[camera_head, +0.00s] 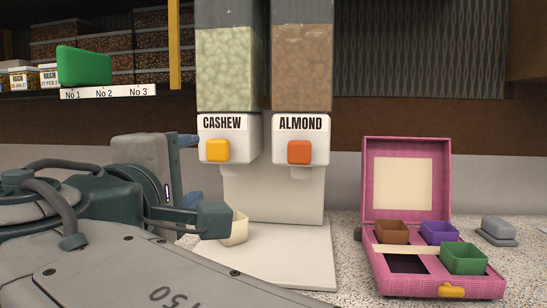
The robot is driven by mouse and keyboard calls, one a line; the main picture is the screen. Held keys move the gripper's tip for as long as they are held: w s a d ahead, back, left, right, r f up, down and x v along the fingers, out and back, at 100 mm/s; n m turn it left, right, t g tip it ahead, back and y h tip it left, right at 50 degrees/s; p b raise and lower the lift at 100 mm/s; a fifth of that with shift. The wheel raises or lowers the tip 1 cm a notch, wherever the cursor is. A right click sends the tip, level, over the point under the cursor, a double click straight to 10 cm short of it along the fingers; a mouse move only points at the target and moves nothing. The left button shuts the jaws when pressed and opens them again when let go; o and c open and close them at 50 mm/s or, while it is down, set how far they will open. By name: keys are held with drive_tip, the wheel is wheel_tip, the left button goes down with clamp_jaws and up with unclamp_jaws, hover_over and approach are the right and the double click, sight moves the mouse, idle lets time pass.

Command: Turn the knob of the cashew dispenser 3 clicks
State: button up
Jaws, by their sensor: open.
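The cashew dispenser (224,65) is a clear column of pale nuts above a white housing labelled CASHEW. Its knob (217,150) is a yellow rounded block on the housing front, in plain view. My gripper (196,174) is to the left of and below the knob, in front of the dispenser. Its jaws are apart with nothing visible between them, and it appears clear of the knob. A cream cup (238,229) stands on the white base under the cashew side. Its left part is hidden behind my gripper.
The almond dispenser (302,70) with an orange knob (299,152) adjoins on the right. An open pink box (363,190) with brown, purple and green cups stands at the right, near grey stacked pieces (497,232). A shelf with a green block (84,66) is upper left.

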sight(216, 146)
drive_tip(key=w+n+p, duration=0.4)
drive_tip(key=n+p, duration=0.2)
drive_tip(key=p, duration=0.4)
drive_tip(key=w+n+p, duration=0.5)
drive_tip(key=n+p, duration=0.1)
drive_tip(key=p, duration=0.4)
drive_tip(key=w+r+n+p, duration=0.1)
drive_tip(key=w+n+p, duration=0.3)
drive_tip(key=p, duration=0.6)
drive_tip(key=shift+w+a+n+p, duration=0.3)
drive_tip(key=shift+w+n+p, duration=0.1)
drive_tip(key=shift+n, duration=0.5)
drive_tip(key=c, duration=1)
